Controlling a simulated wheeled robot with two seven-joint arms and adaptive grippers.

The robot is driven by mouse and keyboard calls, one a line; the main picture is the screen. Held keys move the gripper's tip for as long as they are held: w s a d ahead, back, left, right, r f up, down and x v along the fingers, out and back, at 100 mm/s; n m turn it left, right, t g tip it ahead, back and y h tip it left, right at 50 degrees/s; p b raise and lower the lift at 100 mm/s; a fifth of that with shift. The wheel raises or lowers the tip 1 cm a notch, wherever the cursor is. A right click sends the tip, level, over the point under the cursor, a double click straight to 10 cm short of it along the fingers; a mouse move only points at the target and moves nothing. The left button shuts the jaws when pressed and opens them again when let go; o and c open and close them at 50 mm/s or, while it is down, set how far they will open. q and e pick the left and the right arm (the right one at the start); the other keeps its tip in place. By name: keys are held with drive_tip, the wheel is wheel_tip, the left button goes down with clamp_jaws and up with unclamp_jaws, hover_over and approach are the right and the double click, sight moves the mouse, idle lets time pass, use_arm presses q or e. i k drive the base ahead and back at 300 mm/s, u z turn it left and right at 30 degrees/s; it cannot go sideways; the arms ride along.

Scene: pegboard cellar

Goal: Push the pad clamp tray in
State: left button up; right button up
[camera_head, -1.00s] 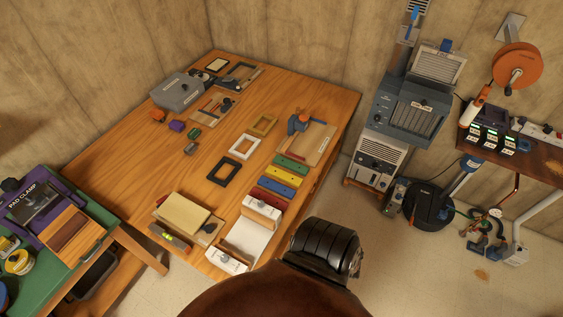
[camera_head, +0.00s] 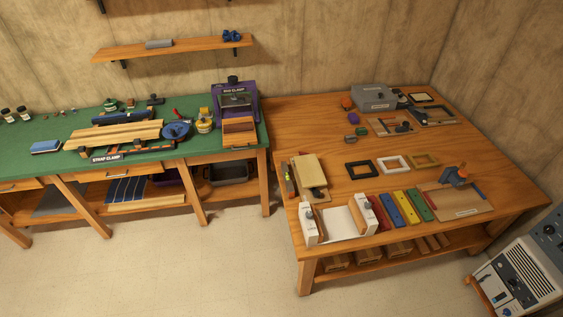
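The pad clamp (camera_head: 235,99) is a purple-framed device with a dark press and a label. It stands at the right end of the green-topped bench. Its wooden tray (camera_head: 239,132) sticks out at the front, toward the bench's front edge, with a darker brown block on it. Neither of my grippers shows in the head view.
The green bench (camera_head: 60,133) also bears a strap clamp (camera_head: 107,157) with wooden boards, a blue round tool and small jars. A wooden table (camera_head: 290,140) with frames and coloured bars adjoins it at right. The floor (camera_head: 180,260) in front of the bench is clear.

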sight(244, 138)
drive_tip(key=u, duration=1.4)
drive_tip(key=i, duration=1.95)
drive_tip(key=z, duration=0.2)
